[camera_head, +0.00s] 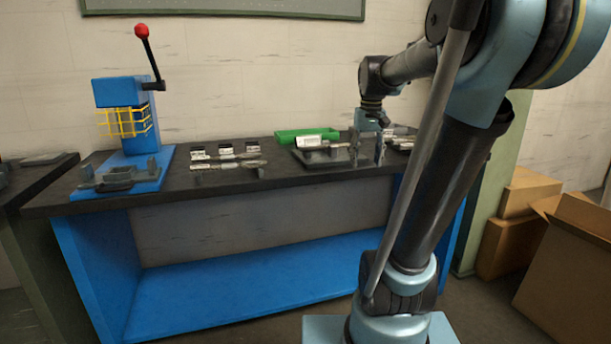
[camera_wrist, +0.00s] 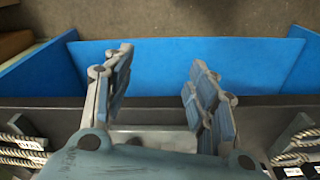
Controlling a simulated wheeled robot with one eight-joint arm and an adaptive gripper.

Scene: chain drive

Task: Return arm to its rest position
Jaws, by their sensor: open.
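My gripper (camera_head: 368,147) hangs over the right part of the dark bench top (camera_head: 275,176), with my arm reaching in from the right. In the wrist view my gripper (camera_wrist: 160,75) shows its two fingers spread apart, with nothing between them. The bench's front edge and its blue lower shelf (camera_wrist: 240,65) lie beyond the fingertips in that view. In the head view the fingers overlap a dark tray (camera_head: 310,160), so whether they touch it cannot be told.
A blue press (camera_head: 125,92) with a red-knobbed lever stands at the bench's left end. Chain pieces (camera_head: 228,164) lie mid-bench, and a green bin (camera_head: 290,135) sits behind the tray. Cardboard boxes (camera_head: 565,262) stand on the floor at right. Chain lengths (camera_wrist: 22,147) flank my gripper.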

